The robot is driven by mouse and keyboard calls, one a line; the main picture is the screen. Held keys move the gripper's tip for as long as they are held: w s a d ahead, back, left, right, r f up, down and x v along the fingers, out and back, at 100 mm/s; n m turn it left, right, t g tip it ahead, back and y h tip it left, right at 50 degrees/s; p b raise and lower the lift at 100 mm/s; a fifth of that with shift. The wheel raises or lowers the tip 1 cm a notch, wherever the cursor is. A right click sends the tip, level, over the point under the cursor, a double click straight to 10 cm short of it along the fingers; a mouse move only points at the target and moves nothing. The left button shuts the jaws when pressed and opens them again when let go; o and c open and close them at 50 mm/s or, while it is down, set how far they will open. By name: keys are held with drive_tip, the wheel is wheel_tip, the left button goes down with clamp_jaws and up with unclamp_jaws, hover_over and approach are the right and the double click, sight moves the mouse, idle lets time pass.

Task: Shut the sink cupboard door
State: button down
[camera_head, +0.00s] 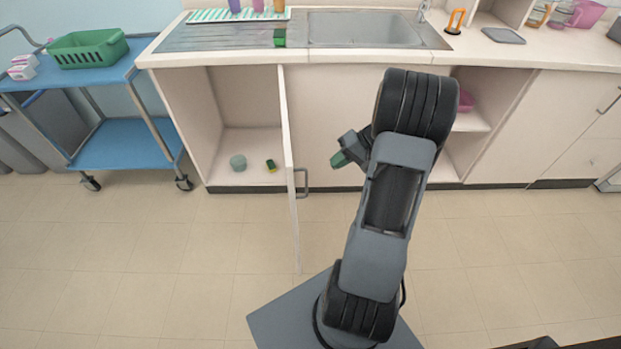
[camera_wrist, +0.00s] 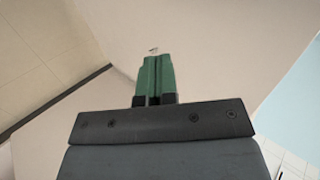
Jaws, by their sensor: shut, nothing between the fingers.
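The sink cupboard door (camera_head: 290,160) stands open below the sink, swung out toward me and seen nearly edge-on. Its grey bar handle (camera_head: 302,182) is on the right-hand face. My gripper (camera_head: 338,160), with green fingertips, is to the right of the door and handle, with a gap showing between them. In the wrist view the green fingers (camera_wrist: 156,74) are pressed together with nothing between them. A pale panel (camera_wrist: 210,55) fills much of that view; I cannot tell for sure whether it is the door. A tiny grey thing shows just past the fingertips.
The open cupboard (camera_head: 240,105) holds a green round item (camera_head: 238,162) and a small green-yellow sponge (camera_head: 271,165). A blue trolley (camera_head: 125,143) with a green basket (camera_head: 88,50) stands left. An open shelf bay (camera_head: 490,95) is at right. The floor before the cupboards is clear.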

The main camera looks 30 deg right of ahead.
drive_tip(key=w+a+r+b+x, duration=0.1)
drive_tip(key=x, duration=1.1)
drive_tip(key=shift+a+r, duration=0.15)
drive_tip(key=shift+a, duration=0.3)
drive_tip(key=shift+w+a, duration=0.1)
